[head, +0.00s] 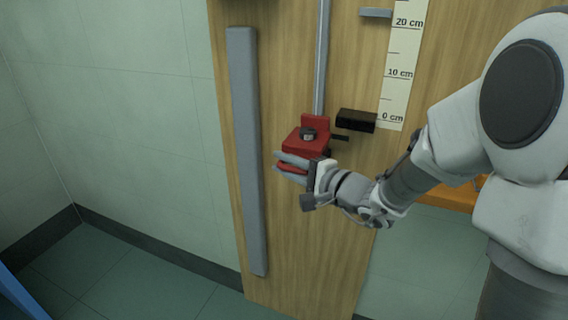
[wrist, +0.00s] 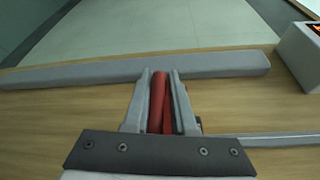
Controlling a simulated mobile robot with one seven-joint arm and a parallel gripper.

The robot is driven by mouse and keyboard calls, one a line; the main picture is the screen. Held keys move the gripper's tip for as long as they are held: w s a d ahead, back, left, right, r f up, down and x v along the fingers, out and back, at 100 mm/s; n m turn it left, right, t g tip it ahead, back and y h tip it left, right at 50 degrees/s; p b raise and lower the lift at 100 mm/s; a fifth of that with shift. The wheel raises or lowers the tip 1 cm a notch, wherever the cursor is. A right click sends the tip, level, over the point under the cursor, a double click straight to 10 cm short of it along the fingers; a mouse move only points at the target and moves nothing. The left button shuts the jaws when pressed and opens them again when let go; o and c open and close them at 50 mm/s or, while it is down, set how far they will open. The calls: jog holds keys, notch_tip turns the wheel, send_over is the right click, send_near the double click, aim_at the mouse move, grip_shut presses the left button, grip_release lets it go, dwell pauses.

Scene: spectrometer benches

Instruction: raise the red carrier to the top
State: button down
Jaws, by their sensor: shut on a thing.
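The red carrier (head: 305,142) sits on a vertical metal rail (head: 322,60) on the wooden board, with a dark knob on its top. A dark pointer sticks out from its right side, a little below the 0 cm mark of the scale (head: 397,70). My gripper (head: 287,166) is at the carrier's lower front, its fingers on either side of a red part. In the wrist view, my gripper (wrist: 160,88) is shut on this red part (wrist: 158,100) of the carrier. The carrier's back is hidden.
A black block (head: 356,120) juts from the board just right of the carrier. A grey stop (head: 375,12) is near the 20 cm mark. A long grey bar (head: 246,150) runs down the board's left side. The rail above the carrier is clear within view.

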notch_tip(320, 180, up, 74)
jog(key=p, duration=3.7)
jog(key=shift+r, duration=0.15)
jog(key=c, duration=0.8)
grip_release()
jog(key=shift+c, duration=0.2)
jog(key=b+v, duration=0.3)
jog(key=v, duration=1.4)
jog(key=shift+s+d+b, duration=0.15)
jog(key=shift+b, duration=0.25)
